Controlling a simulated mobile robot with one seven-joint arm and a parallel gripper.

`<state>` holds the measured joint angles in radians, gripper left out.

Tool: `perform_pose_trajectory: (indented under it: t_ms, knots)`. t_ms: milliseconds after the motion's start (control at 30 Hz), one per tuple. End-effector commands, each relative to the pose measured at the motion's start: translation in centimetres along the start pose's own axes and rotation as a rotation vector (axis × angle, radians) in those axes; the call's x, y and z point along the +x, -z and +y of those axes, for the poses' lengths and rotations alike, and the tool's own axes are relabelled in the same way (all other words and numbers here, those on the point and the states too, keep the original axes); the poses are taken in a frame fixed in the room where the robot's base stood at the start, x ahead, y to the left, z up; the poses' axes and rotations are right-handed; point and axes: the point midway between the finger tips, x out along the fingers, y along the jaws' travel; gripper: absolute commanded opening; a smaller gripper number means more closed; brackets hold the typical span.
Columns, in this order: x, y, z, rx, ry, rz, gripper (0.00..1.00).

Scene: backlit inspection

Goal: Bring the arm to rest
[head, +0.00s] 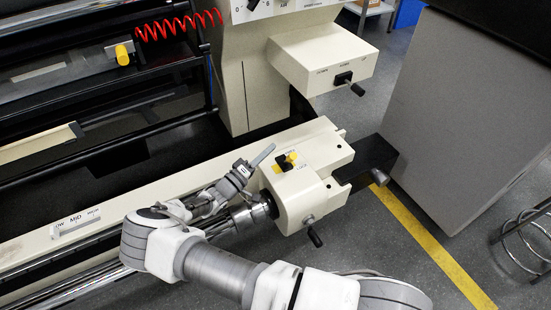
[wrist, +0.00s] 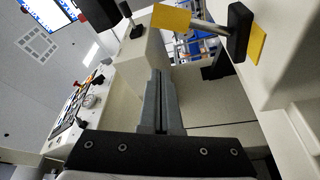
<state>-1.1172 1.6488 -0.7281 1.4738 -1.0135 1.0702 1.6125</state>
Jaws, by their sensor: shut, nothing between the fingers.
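My gripper (head: 265,153) is shut and empty in the head view, beside the left face of the cream machine head (head: 309,188). Its closed fingers point up and to the right, close to a yellow lever (head: 290,158) on top of that head. I cannot tell whether they touch the machine. In the wrist view my gripper (wrist: 160,80) shows its two grey fingers pressed together, with nothing between them. My arm reaches in from the bottom of the head view.
A black crank handle (head: 315,237) sticks out below the machine head. A cream box (head: 322,58) with another crank stands behind. Floor with a yellow line (head: 430,245) is open between.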

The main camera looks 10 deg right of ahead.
Motion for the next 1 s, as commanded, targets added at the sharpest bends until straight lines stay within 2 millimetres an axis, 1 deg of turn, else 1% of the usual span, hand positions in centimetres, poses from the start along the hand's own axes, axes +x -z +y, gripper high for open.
perform_pose_trajectory:
  t_ms: [33,200,300,433,600,767,867,1000]
  knots:
    - [-1.5,0.0,0.0,-0.001,0.004,0.004,0.0]
    - [-5.5,-0.1,-0.1,-0.002,0.003,0.004,0.0]
    - [-7.3,-0.1,-0.2,-0.001,0.003,0.003,0.0]
    - [-9.0,-0.2,-0.3,-0.002,0.002,0.002,0.0]
    - [-9.9,-0.2,-0.4,-0.002,0.0,0.001,0.0]
    - [-9.9,-0.2,-0.4,-0.002,0.0,0.0,0.0]
    - [-9.7,-0.2,-0.1,-0.003,0.004,-0.019,0.0]
    - [-8.6,-0.5,1.4,-0.014,0.031,-0.119,0.0]
